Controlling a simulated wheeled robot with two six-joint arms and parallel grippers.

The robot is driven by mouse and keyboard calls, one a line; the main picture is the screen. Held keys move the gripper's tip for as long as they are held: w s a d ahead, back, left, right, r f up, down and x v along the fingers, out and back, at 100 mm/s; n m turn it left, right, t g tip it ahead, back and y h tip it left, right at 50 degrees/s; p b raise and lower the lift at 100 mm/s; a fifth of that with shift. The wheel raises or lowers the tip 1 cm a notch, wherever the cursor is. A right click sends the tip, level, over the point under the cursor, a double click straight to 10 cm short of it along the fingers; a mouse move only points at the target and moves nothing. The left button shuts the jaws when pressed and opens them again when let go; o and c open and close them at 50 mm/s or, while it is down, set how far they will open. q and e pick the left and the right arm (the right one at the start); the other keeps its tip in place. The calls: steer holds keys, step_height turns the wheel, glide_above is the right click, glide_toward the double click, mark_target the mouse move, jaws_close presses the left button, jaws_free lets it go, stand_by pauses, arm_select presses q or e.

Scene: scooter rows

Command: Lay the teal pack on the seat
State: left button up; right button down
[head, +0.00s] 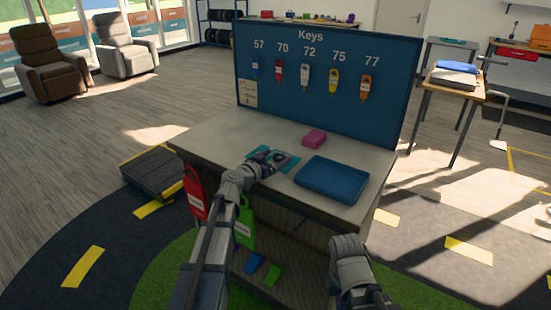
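A flat teal item (286,164), which looks like the teal pack, lies on the grey counter (225,150). A brown armchair (42,66) and a light grey armchair (122,50) stand at the far left. I cannot tell which seat is meant.
A blue tray (331,180) and a pink block (314,138) sit on the counter. A blue key board (325,95) rises behind it. Red (194,190) and green (245,225) tags hang at its front. A dark platform (158,173) stands left.

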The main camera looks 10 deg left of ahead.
arm_select(q)
steer(key=shift+r+p, duration=0.25)
steer(key=shift+p, duration=0.05)
steer(key=shift+o, duration=0.2)
steer(key=p+v, duration=0.1)
steer(key=v, duration=1.1)
steer(key=shift+f+p, duration=0.1)
steer(key=shift+p, duration=0.25)
